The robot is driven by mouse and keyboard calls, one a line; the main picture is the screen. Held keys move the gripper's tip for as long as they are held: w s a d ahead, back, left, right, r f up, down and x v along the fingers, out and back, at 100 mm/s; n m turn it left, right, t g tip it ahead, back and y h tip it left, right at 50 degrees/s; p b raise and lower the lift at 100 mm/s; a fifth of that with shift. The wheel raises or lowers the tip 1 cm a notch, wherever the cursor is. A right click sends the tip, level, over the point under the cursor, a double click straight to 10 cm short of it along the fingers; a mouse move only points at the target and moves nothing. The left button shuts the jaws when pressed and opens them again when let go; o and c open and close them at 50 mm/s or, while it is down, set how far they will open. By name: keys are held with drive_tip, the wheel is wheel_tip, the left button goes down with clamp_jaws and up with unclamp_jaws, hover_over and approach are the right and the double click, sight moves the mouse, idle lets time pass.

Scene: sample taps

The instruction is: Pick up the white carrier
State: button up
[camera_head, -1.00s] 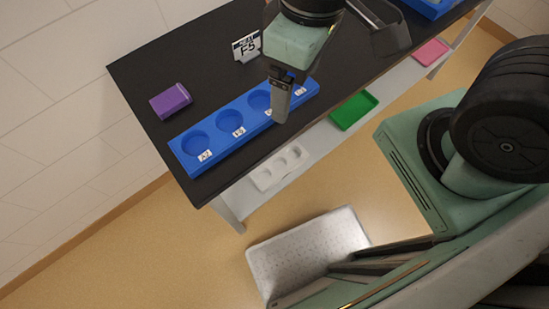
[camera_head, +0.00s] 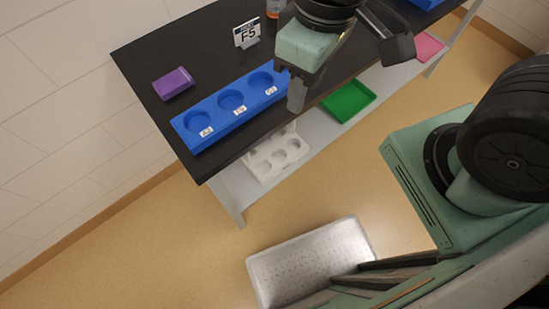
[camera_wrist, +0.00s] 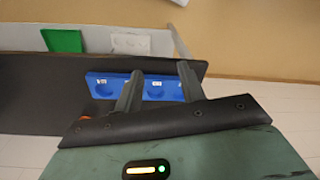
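The white carrier (camera_head: 262,168), a pale tray with several round hollows, sits on the lower shelf below the black table's front edge. It also shows in the wrist view (camera_wrist: 130,44), far off at the top, beside a green tray. My gripper (camera_head: 297,92) is above the tabletop's front edge, at the right end of the blue rack, higher than the carrier and apart from it. In the wrist view my two fingers (camera_wrist: 160,72) are spread with nothing between them, so it is open and empty. The tabletop edge hides part of the carrier in the head view.
The blue rack (camera_head: 215,119) with labelled round wells lies along the black table (camera_head: 170,50). A purple block (camera_head: 173,83), an F5 sign (camera_head: 247,34) and an orange object (camera_head: 275,8) stand behind. The shelf also holds green (camera_head: 348,101) and pink (camera_head: 430,47) trays. A table leg (camera_head: 226,203) stands left.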

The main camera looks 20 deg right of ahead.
drive_tip(key=w+d+f+m+t+b, duration=0.1)
drive_tip(key=w+d+f+m+b, duration=0.3)
drive_tip(key=f+b, duration=0.75)
drive_tip(key=w+d+f+m+b, duration=0.1)
drive_tip(key=w+d+f+b, duration=0.2)
drive_tip(key=d+f+b, duration=0.6)
drive_tip(key=w+d+f+m+t+b, duration=0.1)
drive_tip(key=w+d+f+m+b, duration=0.25)
drive_tip(key=f+b, duration=1)
wheel_tip(320, 180, down, 13)
drive_tip(key=s+m+g+y, duration=0.1)
drive_tip(key=m+g+y, duration=0.25)
drive_tip(key=m, duration=0.85)
drive_tip(key=w+d+f+m+t+y, duration=0.1)
drive_tip(key=w+f+m+t+y, duration=0.4)
drive_tip(key=m, duration=1.1)
drive_tip(key=w+f+m+t+y, duration=0.3)
drive_tip(key=w+f+m+t, duration=0.35)
drive_tip(key=m, duration=0.95)
drive_tip(key=b+x, duration=0.4)
drive_tip(key=x, duration=1.2)
drive_tip(key=shift+w+t+b, duration=0.3)
drive_tip(key=shift+w, duration=0.2)
drive_tip(key=shift+r+h, duration=0.15)
drive_tip(key=shift+h, duration=0.1)
clamp_jaws()
